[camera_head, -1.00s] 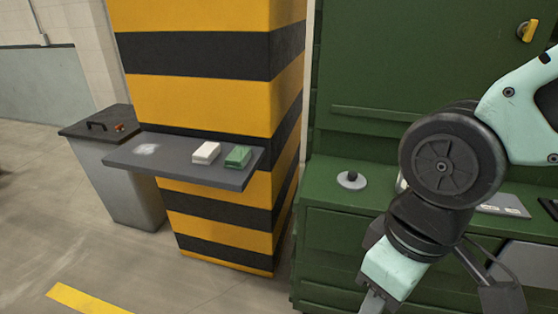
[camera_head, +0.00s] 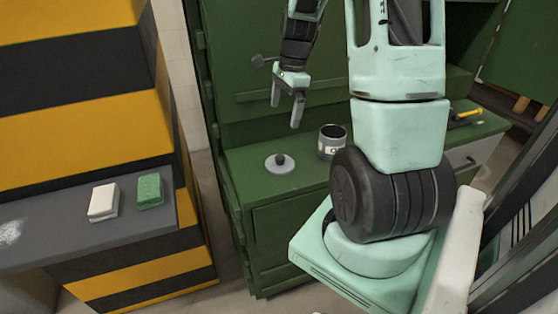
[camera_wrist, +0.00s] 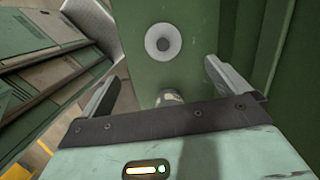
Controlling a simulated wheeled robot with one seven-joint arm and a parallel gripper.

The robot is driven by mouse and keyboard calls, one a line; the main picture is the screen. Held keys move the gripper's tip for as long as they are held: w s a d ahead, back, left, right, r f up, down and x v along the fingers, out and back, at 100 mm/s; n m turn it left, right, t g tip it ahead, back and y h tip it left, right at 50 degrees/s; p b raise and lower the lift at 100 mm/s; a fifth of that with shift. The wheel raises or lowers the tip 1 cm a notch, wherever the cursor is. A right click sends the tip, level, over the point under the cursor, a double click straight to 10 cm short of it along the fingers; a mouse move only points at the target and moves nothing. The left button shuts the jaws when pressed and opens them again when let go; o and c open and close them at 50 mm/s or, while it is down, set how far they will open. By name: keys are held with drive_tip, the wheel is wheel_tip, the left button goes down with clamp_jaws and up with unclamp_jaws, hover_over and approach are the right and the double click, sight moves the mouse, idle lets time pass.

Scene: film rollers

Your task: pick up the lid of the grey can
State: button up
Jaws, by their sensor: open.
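The lid (camera_head: 280,163) is a flat grey disc with a dark knob. It lies on the green bench top, to the left of the grey can (camera_head: 331,141), which stands upright and open. My gripper (camera_head: 285,114) is open and empty, above the bench and above the lid. In the wrist view the lid (camera_wrist: 163,42) shows beyond the fingertips, roughly between them in line. The can (camera_wrist: 170,97) shows partly there, mostly hidden behind the gripper body.
A dark grey shelf (camera_head: 70,232) on the striped pillar (camera_head: 80,75) holds a white block (camera_head: 103,202) and a green block (camera_head: 149,190). A yellow-handled tool (camera_head: 465,116) lies on the bench's right. The green back panel (camera_head: 250,60) rises behind the bench.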

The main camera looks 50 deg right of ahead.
drive_tip(key=d+f+m, duration=0.1)
drive_tip(key=d, duration=0.1)
drive_tip(key=p, duration=0.1)
hover_over(280, 157)
drive_tip(key=d, duration=0.1)
drive_tip(key=f, duration=1)
drive_tip(key=shift+s+f, duration=0.35)
drive_tip(key=shift+s, duration=0.05)
drive_tip(key=shift+w+a+f+p, duration=0.15)
drive_tip(key=shift+f+p, duration=0.15)
drive_tip(key=shift+f, duration=0.65)
drive_tip(key=shift+w+a+f+p, duration=0.15)
drive_tip(key=shift+f+p, duration=0.15)
drive_tip(key=shift+f, duration=0.6)
drive_tip(key=shift+w+a+f+p, duration=0.15)
drive_tip(key=shift+f+p, duration=0.15)
drive_tip(key=shift+f, duration=0.65)
drive_tip(key=c, duration=0.7)
